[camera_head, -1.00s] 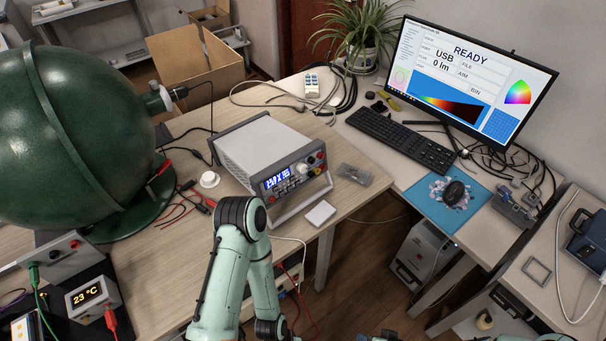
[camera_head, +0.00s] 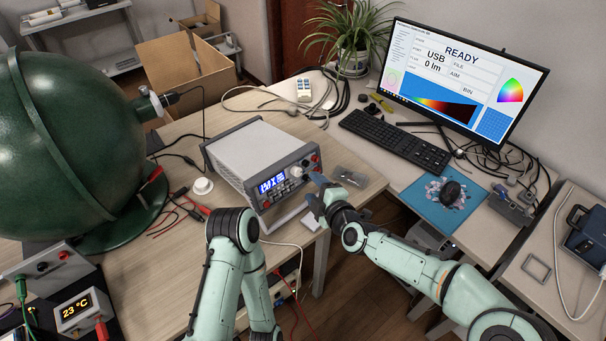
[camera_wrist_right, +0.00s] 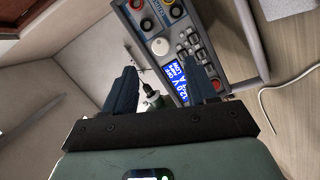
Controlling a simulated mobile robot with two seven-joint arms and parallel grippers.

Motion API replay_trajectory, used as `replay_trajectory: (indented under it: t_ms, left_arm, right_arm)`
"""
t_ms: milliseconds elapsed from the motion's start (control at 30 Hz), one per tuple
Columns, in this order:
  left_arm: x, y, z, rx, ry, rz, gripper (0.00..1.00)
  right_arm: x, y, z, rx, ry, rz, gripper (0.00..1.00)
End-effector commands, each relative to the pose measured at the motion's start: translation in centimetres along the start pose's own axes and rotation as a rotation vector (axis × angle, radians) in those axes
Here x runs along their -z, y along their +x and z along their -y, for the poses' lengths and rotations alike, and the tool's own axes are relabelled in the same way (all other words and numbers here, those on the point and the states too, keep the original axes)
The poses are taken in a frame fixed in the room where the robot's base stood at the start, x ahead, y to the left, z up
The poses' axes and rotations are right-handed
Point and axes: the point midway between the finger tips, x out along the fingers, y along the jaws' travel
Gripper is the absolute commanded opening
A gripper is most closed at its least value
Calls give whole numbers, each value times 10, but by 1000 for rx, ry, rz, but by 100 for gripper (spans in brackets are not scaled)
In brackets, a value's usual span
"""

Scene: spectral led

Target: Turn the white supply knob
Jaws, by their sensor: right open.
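The power supply (camera_head: 258,150) is a grey box on the wooden bench with a lit blue display. Its white supply knob (camera_head: 297,171) is on the front panel beside the display. The white knob shows clearly in the right wrist view (camera_wrist_right: 159,46), above and beyond the fingertips. My right gripper (camera_head: 318,187) is just in front of the panel's right part. In the wrist view its two dark blue fingers (camera_wrist_right: 160,72) are spread apart, and the knob is not between them. My left arm (camera_head: 232,235) is bent in front of the supply; its gripper does not show.
Red and dark terminals (camera_wrist_right: 176,11) sit near the knob. A white flat block (camera_head: 312,221) lies in front of the supply. The green sphere (camera_head: 70,140) stands left. The keyboard (camera_head: 395,140) and blue mat (camera_head: 450,195) are right.

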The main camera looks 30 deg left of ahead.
Motion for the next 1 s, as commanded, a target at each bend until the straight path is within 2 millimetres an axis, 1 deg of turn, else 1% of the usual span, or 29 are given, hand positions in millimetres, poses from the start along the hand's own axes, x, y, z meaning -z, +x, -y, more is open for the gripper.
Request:
replay_trajectory:
  t_ms: [33,200,300,400,600,867,900,967,1000]
  left_arm:
    - [1,-4,-2,-1,1,-2,43]
    - [2,-12,-5,-2,2,-5,43]
    - [2,-16,-7,-2,2,-7,43]
    - [3,-18,-8,-3,3,-8,43]
    - [3,-20,-8,-3,3,-9,43]
    - [3,-20,-8,-3,3,-8,43]
    - [3,-20,-8,-3,3,-8,43]
    - [3,-20,-8,-3,3,-8,43]
    - [3,-20,-8,-3,3,-8,43]
  right_arm:
    - [1,11,-1,1,3,-1,57]
    - [0,42,-1,0,3,0,57]
    - [0,56,-1,0,2,0,57]
    - [0,66,-1,0,3,0,57]
    - [0,75,0,1,3,0,57]
    - [0,76,0,1,3,1,57]
    - [0,76,0,1,2,1,44]
    - [-1,75,0,1,2,1,24]
    - [-1,75,0,1,2,1,11]
